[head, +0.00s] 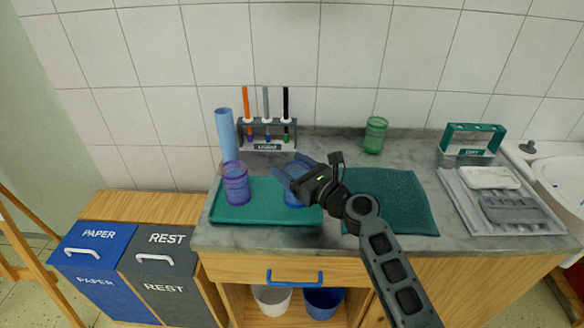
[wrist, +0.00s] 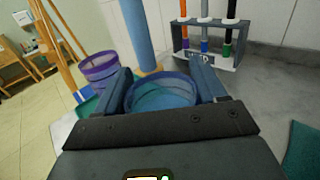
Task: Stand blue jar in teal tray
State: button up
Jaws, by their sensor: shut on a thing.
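The blue jar (wrist: 162,92) is a translucent blue cup between the fingers of my gripper (wrist: 165,82) in the wrist view. My gripper is shut on it. In the head view, my gripper (head: 288,174) covers much of the jar, and its lower part (head: 294,200) shows over the right part of the teal tray (head: 262,220). The jar looks upright there; I cannot tell whether its base touches the tray. A purple jar (head: 236,184) stands in the left part of the tray, and it also shows in the wrist view (wrist: 100,72).
A blue cylinder (head: 226,134) and a marker rack (head: 267,134) stand behind the tray. A green jar (head: 375,135) stands at the back. A dark teal mat (head: 392,205) lies right of the tray. A drying tray (head: 505,205) and a green rack (head: 472,140) are farther right.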

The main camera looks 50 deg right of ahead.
jog(key=o, duration=1.3)
jog(key=shift+r, duration=0.1)
jog(key=s+a+b, duration=0.1)
jog(key=s+a, duration=0.1)
jog(key=s, duration=1)
jog(key=s+a+f+n+g, duration=0.4)
jog(key=s+a+f+n, duration=0.3)
jog(key=s+a+n, duration=0.5)
jog(key=shift+s+a+r+n+t+y, duration=0.15)
jog(key=shift+s+a+r+n+y, duration=0.2)
jog(key=shift+s+a+r+n, duration=2.8)
jog(key=shift+s+d+r+n+t+y, duration=0.15)
jog(key=shift+s+r+n+y, duration=0.8)
jog(key=shift+n, duration=4.35)
jog(key=shift+s+a+r+n+t+h, duration=0.2)
jog(key=shift+s+a+r+n, duration=1.35)
jog(key=shift+s+n, duration=1.95)
